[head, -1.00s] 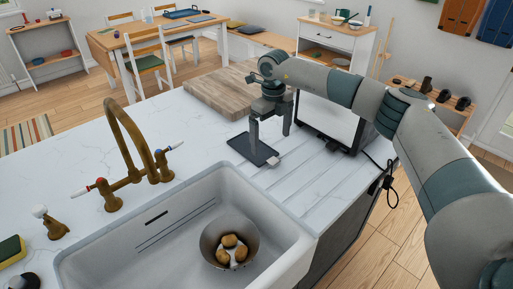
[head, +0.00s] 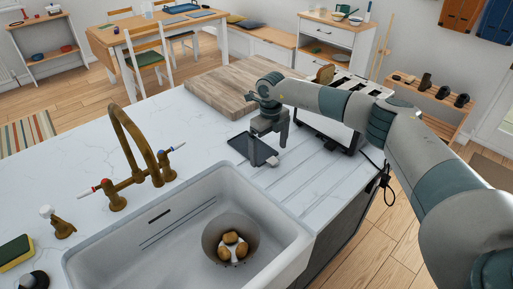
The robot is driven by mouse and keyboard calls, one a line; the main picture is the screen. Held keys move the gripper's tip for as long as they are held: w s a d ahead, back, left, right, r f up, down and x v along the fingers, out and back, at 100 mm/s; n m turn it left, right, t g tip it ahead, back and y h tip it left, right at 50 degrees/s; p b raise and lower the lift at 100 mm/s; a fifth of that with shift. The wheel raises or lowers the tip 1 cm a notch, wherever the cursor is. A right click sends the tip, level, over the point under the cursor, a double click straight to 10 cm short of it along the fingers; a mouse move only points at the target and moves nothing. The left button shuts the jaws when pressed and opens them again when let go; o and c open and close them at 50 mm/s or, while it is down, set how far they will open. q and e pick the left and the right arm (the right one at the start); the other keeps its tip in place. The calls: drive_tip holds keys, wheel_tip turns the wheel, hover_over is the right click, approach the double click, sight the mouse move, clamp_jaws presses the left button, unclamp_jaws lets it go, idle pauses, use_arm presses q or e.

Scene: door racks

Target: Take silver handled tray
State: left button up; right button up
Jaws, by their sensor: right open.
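A dark flat tray (head: 240,142) with a small silver handle (head: 272,162) at its near right end lies on the white counter, between the sink and the wooden board. My right gripper (head: 267,143) is over the tray from behind, pointing down. Its fingers are apart and nothing shows between them. One finger overlaps the tray in the view; I cannot tell whether it touches. My left gripper is not in view.
A white toaster (head: 337,122) with bread in it stands right of the tray, partly behind my right arm. A wooden board (head: 215,88) lies behind. The white sink (head: 110,262) in front holds a bowl (head: 213,238) with several brown round things. A brass tap (head: 125,130) stands left.

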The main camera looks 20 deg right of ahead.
drive_tip(key=shift+f, duration=0.95)
drive_tip(key=c, duration=1.4)
